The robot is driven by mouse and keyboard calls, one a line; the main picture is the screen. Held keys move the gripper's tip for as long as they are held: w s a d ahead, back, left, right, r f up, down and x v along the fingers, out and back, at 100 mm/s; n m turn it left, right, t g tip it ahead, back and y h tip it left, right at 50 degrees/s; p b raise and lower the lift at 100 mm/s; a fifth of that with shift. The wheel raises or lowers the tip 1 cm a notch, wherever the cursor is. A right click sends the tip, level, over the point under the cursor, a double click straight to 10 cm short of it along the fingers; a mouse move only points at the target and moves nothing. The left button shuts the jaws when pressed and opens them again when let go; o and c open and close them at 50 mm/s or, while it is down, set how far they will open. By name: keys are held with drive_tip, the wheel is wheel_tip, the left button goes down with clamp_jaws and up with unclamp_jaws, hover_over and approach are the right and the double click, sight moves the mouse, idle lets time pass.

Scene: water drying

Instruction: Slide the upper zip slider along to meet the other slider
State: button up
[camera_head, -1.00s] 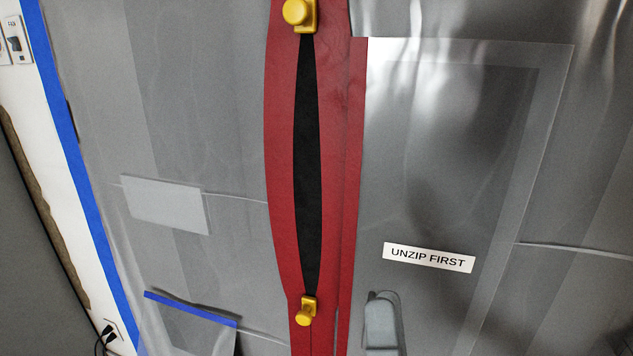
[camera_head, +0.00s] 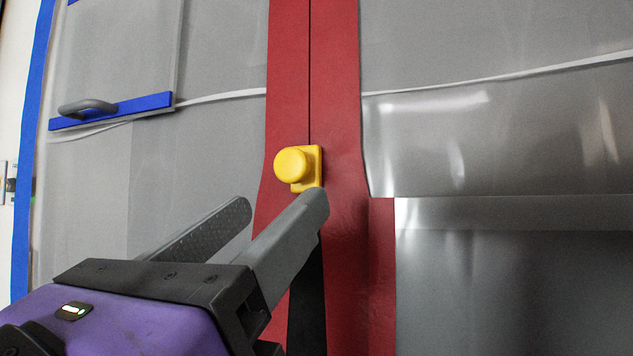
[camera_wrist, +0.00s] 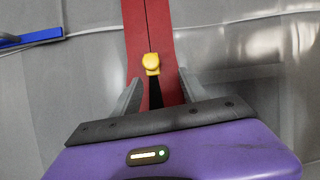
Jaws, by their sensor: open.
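The upper zip slider (camera_head: 297,167) is yellow with a round knob, and sits on the red zip strip (camera_head: 341,120) in the head view. The zip is closed above it, and a dark gap opens below it. In the wrist view the slider (camera_wrist: 152,63) shows beyond my fingertips, roughly between them. My gripper (camera_head: 278,205) is open and empty, its fingers reaching up from below; the right finger's tip appears just under the slider in the head view. I cannot tell whether it touches. The other slider is out of view now.
Grey translucent plastic sheeting hangs on both sides of the zip. At upper left a sheet flap has a blue bar (camera_head: 112,111) with a grey handle (camera_head: 87,107). A clear flap (camera_head: 480,140) hangs to the right of the strip.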

sight(288, 165)
drive_tip(key=shift+y, duration=0.7)
drive_tip(key=x, duration=0.3)
drive_tip(key=a+r+p+x, duration=0.1)
drive_tip(key=x, duration=0.2)
drive_tip(key=p+x, duration=0.1)
drive_tip(key=x, duration=0.1)
drive_tip(key=shift+w+r, duration=0.25)
drive_tip(key=shift+r, duration=0.25)
clamp_jaws()
idle(0.4)
